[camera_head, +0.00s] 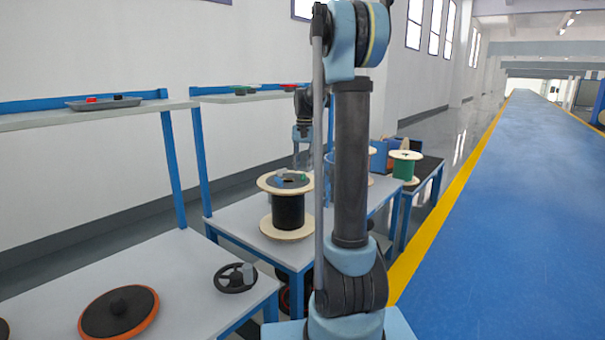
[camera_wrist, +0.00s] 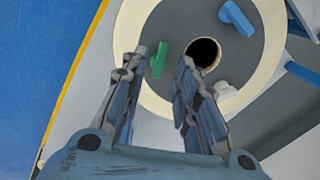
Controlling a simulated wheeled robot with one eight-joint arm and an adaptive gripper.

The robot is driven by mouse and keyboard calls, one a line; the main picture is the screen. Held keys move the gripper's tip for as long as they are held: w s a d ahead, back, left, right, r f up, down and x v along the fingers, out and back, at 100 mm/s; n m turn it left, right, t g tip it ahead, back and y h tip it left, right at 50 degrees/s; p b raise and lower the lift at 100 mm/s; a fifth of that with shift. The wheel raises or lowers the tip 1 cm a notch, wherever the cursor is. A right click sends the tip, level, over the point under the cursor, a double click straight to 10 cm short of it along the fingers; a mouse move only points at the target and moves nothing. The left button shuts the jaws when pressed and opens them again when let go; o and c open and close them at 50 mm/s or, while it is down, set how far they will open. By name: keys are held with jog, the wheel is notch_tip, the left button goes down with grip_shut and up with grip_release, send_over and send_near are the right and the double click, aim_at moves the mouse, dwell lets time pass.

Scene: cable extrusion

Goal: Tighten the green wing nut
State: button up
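A cable spool with pale wooden flanges and a dark wound core (camera_head: 288,211) stands upright on the middle table. Its grey top and pale rim (camera_wrist: 129,27) fill much of the wrist view. The green wing nut (camera_wrist: 160,60) is on the spool top, left of the dark centre hole (camera_wrist: 204,53). It appears between my fingertips in the picture; I cannot tell how far below them it is. My gripper (camera_wrist: 164,58) is open, with a gap between its fingers and no grip seen on the nut.
A blue wing nut (camera_wrist: 237,18) sits on the spool top to the upper right. A grey one (camera_wrist: 224,90) is beside my right finger. A green-wound spool (camera_head: 405,167) stands farther back. A black handwheel (camera_head: 230,280) and an orange-rimmed disc (camera_head: 140,310) lie on the near table.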

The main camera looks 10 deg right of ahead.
aim_at(304, 174)
notch_tip(304, 174, up, 9)
jog(key=shift+w+d+f, duration=0.15)
jog(key=shift+f, duration=0.05)
dwell(0.4)
jog(key=s+f+n, duration=0.1)
jog(key=s+f, duration=0.1)
jog(key=s, duration=1)
jog(key=s+f+n+t, duration=0.1)
jog(key=s+f+n, duration=0.1)
jog(key=s+f, duration=0.8)
jog(key=s+f+n+t, duration=0.1)
jog(key=s+f+n, duration=0.1)
jog(key=s+f, duration=0.9)
jog(key=s, duration=0.7)
jog(key=shift+d, duration=0.2)
